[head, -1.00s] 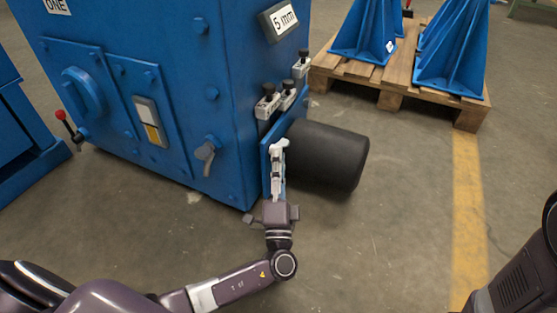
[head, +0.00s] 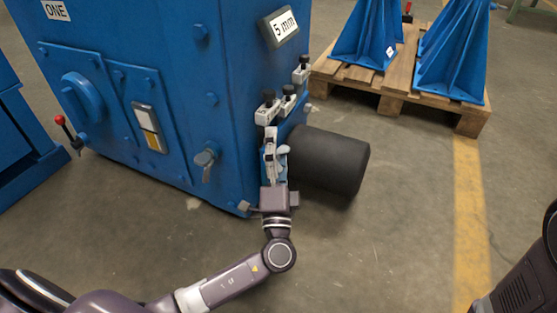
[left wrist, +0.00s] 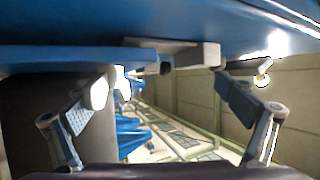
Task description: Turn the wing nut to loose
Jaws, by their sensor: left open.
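My left gripper (head: 276,150) is open beside the blue mounting plate at the machine's right corner, next to the black cylinder (head: 330,160). In the left wrist view its two fingers stand apart (left wrist: 163,92), with a light grey bracket (left wrist: 180,52) just beyond and above the gap. Nothing is held between the fingers. I cannot pick out the wing nut for certain; the gripper covers part of the plate. A grey handle-like fitting (head: 206,158) sits on the machine's front face, left of the gripper. My right gripper is out of view; only part of the right arm shows.
The blue machine (head: 150,60) fills the upper left, with several grey clamps with black knobs (head: 267,108) above the gripper. A wooden pallet (head: 395,98) with blue brackets (head: 450,60) stands at the upper right. The floor in front and to the right is clear.

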